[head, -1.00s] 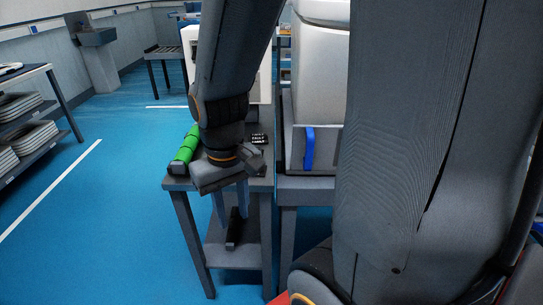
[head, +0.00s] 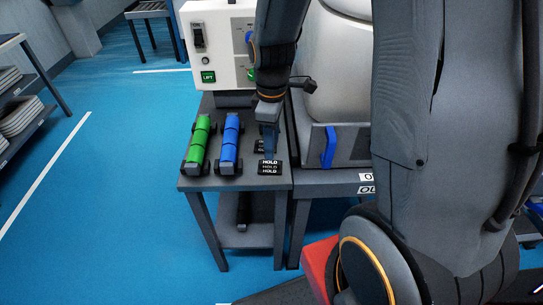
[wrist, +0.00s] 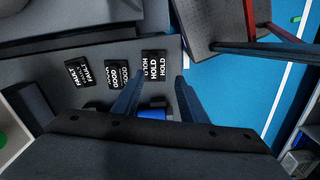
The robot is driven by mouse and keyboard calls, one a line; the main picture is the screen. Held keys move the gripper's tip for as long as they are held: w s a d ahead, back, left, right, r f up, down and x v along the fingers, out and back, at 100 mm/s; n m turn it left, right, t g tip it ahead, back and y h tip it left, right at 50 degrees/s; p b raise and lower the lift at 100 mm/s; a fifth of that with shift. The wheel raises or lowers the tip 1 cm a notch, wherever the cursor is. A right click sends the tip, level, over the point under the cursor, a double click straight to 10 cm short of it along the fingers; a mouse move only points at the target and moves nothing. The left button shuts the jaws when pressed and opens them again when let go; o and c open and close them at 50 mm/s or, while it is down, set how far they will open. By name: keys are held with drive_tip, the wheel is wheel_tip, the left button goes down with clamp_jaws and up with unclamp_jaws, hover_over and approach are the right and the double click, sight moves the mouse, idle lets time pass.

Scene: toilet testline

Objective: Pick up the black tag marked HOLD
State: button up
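The black HOLD tag (head: 270,167) lies flat at the front right of the small grey table (head: 215,184), its white lettering visible. In the wrist view the HOLD tag (wrist: 157,68) is the rightmost in a row with the GOOD tag (wrist: 117,76) and the FAULT tag (wrist: 80,74). My gripper (head: 268,150) points down just behind the HOLD tag in the head view. In the wrist view my gripper (wrist: 160,82) is open, its fingers apart with nothing between them; the HOLD tag shows near and between the tips. I cannot tell the exact height.
A green roller (head: 199,145) and a blue roller (head: 230,144) lie left of the tags. A white control box (head: 222,45) stands behind. To the right is the toilet's grey base (head: 350,143) with a blue clip (head: 329,147). Open blue floor lies left.

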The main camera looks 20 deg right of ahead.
sight(270, 165)
drive_tip(key=shift+w+r+n+p, duration=0.1)
drive_tip(key=shift+w+n+p, duration=0.35)
drive_tip(key=shift+n, duration=0.35)
drive_tip(key=shift+f, duration=0.35)
drive_tip(key=shift+w+d+f+p, duration=0.15)
drive_tip(key=shift+f+p, duration=0.4)
drive_tip(key=shift+f, duration=1.25)
drive_tip(key=shift+w+d+f+p, duration=0.15)
drive_tip(key=shift+f+p, duration=0.35)
drive_tip(key=shift+f, duration=1.3)
drive_tip(key=shift+s, duration=0.1)
clamp_jaws()
